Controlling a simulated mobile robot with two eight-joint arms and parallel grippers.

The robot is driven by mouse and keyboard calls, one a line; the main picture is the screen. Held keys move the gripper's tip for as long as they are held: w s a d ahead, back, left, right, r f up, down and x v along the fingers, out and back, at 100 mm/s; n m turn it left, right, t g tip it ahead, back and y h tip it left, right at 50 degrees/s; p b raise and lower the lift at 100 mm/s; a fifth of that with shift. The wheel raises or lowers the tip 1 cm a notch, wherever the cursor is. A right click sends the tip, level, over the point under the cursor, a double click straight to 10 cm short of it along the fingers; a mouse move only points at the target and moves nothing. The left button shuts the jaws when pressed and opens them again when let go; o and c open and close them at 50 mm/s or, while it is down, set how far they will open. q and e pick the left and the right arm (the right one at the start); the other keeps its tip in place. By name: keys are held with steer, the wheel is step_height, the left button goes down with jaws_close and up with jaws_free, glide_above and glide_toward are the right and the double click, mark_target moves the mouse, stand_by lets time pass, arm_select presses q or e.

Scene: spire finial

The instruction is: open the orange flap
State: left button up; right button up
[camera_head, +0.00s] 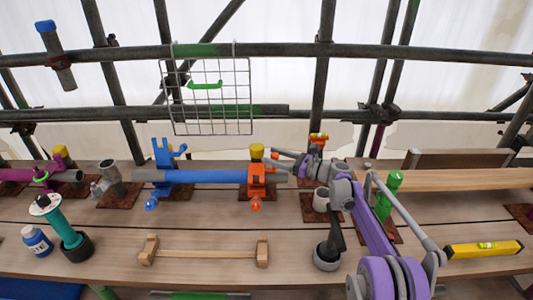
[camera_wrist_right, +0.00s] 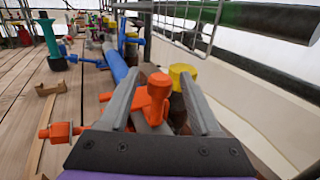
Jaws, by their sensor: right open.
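The orange flap is part of an orange clamp (camera_head: 262,180) at the right end of the blue tube (camera_head: 208,176). In the right wrist view an upright orange piece (camera_wrist_right: 157,90), probably the flap, shows between my fingers. An orange bolt (camera_wrist_right: 60,132) sticks out to the left there; it hangs below the clamp in the head view (camera_head: 256,205). My right gripper (camera_head: 283,163) reaches in from the right at the clamp. Its jaws (camera_wrist_right: 158,82) are open around the orange piece; I cannot tell whether they touch it. My left gripper is not in view.
A yellow cap (camera_head: 257,150) stands right behind the clamp. A wire basket (camera_head: 212,120) hangs on the scaffold above. A wooden bracket (camera_head: 205,252), a teal tool (camera_head: 67,232) and a yellow level (camera_head: 484,249) are on the planks. The planks before the clamp are mostly clear.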

steer(key=shift+x, duration=1.6)
steer(key=shift+c, duration=0.2)
jaws_close()
